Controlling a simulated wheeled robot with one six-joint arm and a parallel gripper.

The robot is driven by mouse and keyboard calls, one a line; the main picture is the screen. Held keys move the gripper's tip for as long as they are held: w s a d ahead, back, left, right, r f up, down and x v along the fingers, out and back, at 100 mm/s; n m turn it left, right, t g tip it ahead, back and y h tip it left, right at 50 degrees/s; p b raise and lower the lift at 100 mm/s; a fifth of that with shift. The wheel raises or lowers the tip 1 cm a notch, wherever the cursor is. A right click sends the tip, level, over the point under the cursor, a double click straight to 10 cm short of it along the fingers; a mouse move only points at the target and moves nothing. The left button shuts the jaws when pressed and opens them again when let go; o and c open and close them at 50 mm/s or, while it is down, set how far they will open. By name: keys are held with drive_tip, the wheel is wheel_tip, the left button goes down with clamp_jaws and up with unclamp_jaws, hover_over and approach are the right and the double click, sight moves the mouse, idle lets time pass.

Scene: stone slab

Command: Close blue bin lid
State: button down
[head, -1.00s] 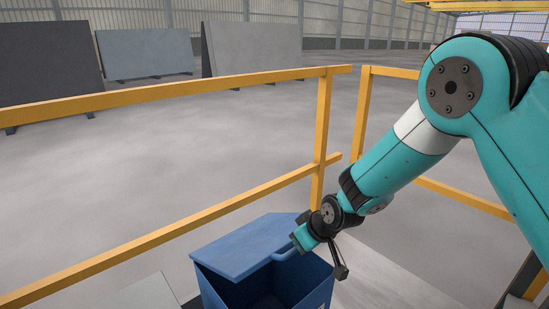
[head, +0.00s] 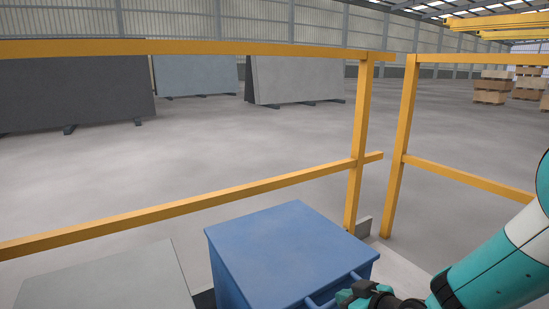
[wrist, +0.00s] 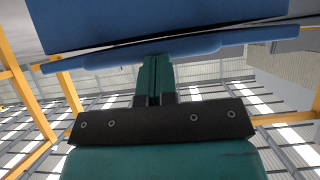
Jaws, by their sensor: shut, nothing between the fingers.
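The blue bin (head: 222,278) stands at the bottom middle of the head view. Its flat blue lid (head: 285,250) lies over the top and hides the inside. A bar handle (head: 330,291) runs along the lid's front edge. My gripper (head: 345,297) is at the right end of this handle, partly cut off by the frame. In the wrist view, my gripper's fingers (wrist: 155,75) are together and empty, with their tips at the lid edge (wrist: 240,42). A thin dark line separates the lid from the bin wall (wrist: 150,18); I cannot tell whether the lid is fully seated.
A yellow railing (head: 200,212) runs behind the bin, with an upright post (head: 358,150) close behind its right side. A grey slab (head: 105,280) lies left of the bin. Stone slabs (head: 300,80) stand far off on open floor.

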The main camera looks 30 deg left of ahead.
drive_tip(key=shift+f+b, duration=0.35)
drive_tip(key=shift+f, duration=0.4)
drive_tip(key=shift+d+f, duration=0.15)
